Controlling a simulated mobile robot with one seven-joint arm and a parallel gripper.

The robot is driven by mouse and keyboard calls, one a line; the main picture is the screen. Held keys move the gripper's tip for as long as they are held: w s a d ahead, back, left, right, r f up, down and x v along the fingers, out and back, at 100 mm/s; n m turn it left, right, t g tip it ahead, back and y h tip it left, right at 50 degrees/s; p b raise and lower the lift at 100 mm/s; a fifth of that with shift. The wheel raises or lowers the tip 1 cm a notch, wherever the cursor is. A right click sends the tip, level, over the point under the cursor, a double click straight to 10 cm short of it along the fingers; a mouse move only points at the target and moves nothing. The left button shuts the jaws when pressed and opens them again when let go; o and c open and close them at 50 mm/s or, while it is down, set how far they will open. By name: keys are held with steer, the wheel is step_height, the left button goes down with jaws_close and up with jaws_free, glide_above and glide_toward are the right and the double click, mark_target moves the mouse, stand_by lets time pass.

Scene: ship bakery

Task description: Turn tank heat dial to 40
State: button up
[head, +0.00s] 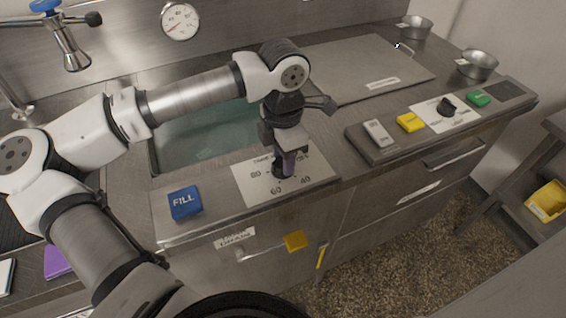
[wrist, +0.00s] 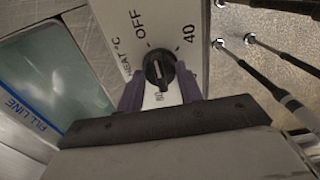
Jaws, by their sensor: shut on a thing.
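The tank heat dial (wrist: 160,69) is a black knob on a white plate (wrist: 190,15) marked OFF and 40; another number is partly hidden below the knob. In the head view the plate (head: 246,184) lies on the counter front, with 80, 60 and 40 visible and its upper text partly covered. My gripper (wrist: 160,84) reaches down to the knob, its two purple fingers on either side of it, shut on it. A pale line shows on the knob, but I cannot tell surely which mark it points to.
A blue FILL button (head: 185,203) sits left of the plate. Behind is a water-filled tank (head: 205,140) beside a flat metal lid (head: 345,62). A control panel with a grey switch (head: 378,133) and a yellow button (head: 410,122) lies to the right. A yellow tag (head: 296,241) hangs below.

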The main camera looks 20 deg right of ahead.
steer(key=m+b, duration=0.1)
steer(key=m, duration=0.1)
steer(key=m+b, duration=0.1)
steer(key=b, duration=0.1)
steer(key=m+b, duration=0.2)
steer(key=shift+f+m, duration=0.25)
steer(key=shift+m, duration=0.05)
steer(key=m+b, duration=0.1)
steer(key=m, duration=0.1)
steer(key=m+b, duration=0.2)
steer(key=m, duration=0.1)
steer(key=shift+s+r, duration=0.1)
steer(key=shift+r, duration=0.1)
steer(key=shift+m, duration=0.3)
steer(key=o, duration=1)
steer(key=shift+r, duration=0.1)
step_height(320, 180, up, 14)
steer(key=shift+f+b, duration=0.15)
steer(key=shift+b, duration=0.2)
